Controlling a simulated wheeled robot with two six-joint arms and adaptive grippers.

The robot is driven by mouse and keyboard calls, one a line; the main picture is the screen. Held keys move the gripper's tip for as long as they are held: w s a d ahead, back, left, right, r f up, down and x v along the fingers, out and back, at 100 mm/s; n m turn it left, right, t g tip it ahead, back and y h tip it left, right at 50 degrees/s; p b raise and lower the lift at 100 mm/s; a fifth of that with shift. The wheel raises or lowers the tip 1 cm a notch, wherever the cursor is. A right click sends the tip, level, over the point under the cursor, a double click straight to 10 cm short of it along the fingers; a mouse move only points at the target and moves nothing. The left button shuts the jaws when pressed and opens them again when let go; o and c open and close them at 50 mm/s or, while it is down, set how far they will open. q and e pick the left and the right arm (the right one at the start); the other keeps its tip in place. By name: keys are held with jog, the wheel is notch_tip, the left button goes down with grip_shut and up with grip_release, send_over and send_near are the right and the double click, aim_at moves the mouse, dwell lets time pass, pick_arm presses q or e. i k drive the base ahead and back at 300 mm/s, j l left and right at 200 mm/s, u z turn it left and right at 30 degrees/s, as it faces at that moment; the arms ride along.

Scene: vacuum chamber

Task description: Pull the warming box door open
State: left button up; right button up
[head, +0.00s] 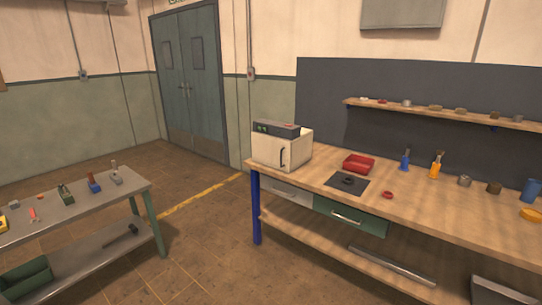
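The warming box (281,146) is a cream-white box with a dark control strip and small green lights along its top front. It stands on the left end of the wooden workbench. Its door (268,152) faces the front left and looks shut. A dark vertical handle (283,158) is at the right side of the door. Neither of my grippers shows in the head view.
The wooden workbench (430,206) holds a red tray (358,164), a dark mat (347,184), bottles and small parts. Drawers sit under its top. A grey metal table (75,208) with tools stands at left. Open floor (200,235) lies between them.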

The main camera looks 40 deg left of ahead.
aim_at(268, 150)
jog(key=i+j, duration=0.2)
jog(key=j, duration=0.4)
jog(key=i+j+u, duration=0.1)
jog(key=i+j, duration=0.15)
jog(key=j, duration=0.35)
jog(key=i+j, duration=0.2)
jog(key=j, duration=0.4)
jog(key=i+j+u, duration=0.15)
jog(key=j, duration=0.45)
jog(key=i+j, duration=0.35)
jog(key=j, duration=0.2)
jog(key=i+j+u, duration=0.1)
jog(key=i+j, duration=0.15)
jog(key=j, duration=0.35)
jog(key=i+j, duration=0.3)
jog(key=j, duration=0.25)
jog(key=i+j+u, duration=0.1)
jog(key=i+j, duration=0.2)
jog(key=j, duration=0.2)
